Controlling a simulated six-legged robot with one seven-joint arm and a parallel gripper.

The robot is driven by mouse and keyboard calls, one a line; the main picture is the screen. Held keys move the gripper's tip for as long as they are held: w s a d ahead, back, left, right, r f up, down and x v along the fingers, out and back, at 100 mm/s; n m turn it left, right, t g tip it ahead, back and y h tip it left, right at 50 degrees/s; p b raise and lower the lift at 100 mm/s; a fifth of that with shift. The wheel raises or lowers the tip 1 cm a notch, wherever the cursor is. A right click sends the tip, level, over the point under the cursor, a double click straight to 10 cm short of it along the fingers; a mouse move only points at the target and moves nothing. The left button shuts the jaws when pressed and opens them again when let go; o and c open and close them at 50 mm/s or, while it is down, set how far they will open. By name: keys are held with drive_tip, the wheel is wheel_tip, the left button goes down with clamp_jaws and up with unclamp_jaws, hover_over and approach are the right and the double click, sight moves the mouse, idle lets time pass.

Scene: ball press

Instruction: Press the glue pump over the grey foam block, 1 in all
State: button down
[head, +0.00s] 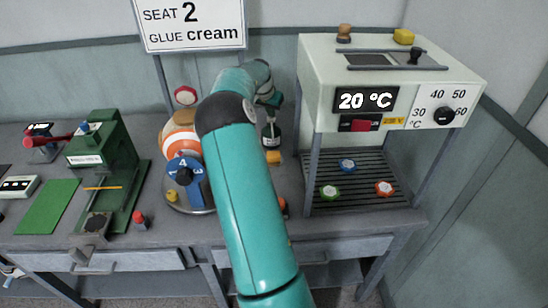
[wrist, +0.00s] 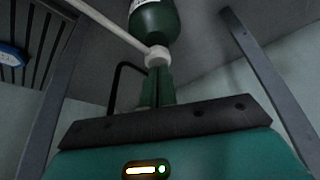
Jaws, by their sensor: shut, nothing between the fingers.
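The glue pump is a dark green bottle (head: 271,136) standing behind my arm, to the left of the heater. In the wrist view the green bottle (wrist: 153,18) has a white pump head (wrist: 157,56) and a long white spout running to the upper left. My gripper (wrist: 156,78) is shut and empty, with its fingertips at the pump head. I cannot tell whether they touch it or hang just short of it. In the head view my gripper (head: 271,107) is right above the bottle. I cannot make out the grey foam block in either view.
A white heater (head: 350,70) on grey legs stands to the right, with blue, green and red pucks on its slatted shelf. An orange and white round device (head: 181,135) with a blue dial is left of my arm. A green press (head: 100,160) stands further left.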

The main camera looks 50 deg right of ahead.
drive_tip(key=shift+r, duration=1.3)
wheel_tip(320, 180, up, 6)
idle(0.5)
idle(0.4)
